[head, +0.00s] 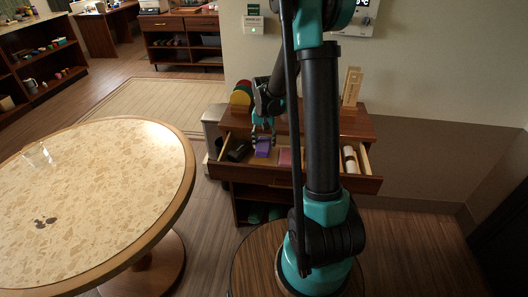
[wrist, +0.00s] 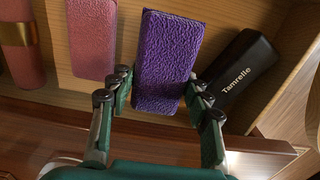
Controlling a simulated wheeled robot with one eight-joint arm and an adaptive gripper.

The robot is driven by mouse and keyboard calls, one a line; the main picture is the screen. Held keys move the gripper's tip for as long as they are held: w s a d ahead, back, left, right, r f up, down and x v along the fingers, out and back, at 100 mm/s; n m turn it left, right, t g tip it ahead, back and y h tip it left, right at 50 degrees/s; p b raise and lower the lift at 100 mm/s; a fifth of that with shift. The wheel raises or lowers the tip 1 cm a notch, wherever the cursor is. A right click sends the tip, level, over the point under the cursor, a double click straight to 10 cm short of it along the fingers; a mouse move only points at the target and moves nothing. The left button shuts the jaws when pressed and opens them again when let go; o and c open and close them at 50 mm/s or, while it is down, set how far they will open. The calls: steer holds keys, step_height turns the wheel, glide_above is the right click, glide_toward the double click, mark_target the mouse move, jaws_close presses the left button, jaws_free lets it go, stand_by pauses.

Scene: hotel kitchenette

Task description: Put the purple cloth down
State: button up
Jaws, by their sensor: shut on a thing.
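The purple cloth (wrist: 164,62) is a folded, textured block in the middle of the wrist view. My gripper (wrist: 158,92) is shut on it, with one finger on each side of its near part. In the head view the purple cloth (head: 263,148) shows at my gripper (head: 262,135), over the open drawer (head: 230,172) of a wooden cabinet. I cannot tell whether the cloth touches the drawer floor.
In the drawer a pink cloth (wrist: 92,38) lies left of the purple one, and a black case marked "Tamrelle" (wrist: 236,72) lies right. A rolled item with a gold band (wrist: 18,36) is farther left. A round table (head: 90,200) stands at left.

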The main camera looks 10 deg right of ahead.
steer(key=shift+f, duration=2.2)
steer(key=shift+f, duration=0.15)
steer(key=o, duration=1.5)
steer(key=shift+o, duration=0.2)
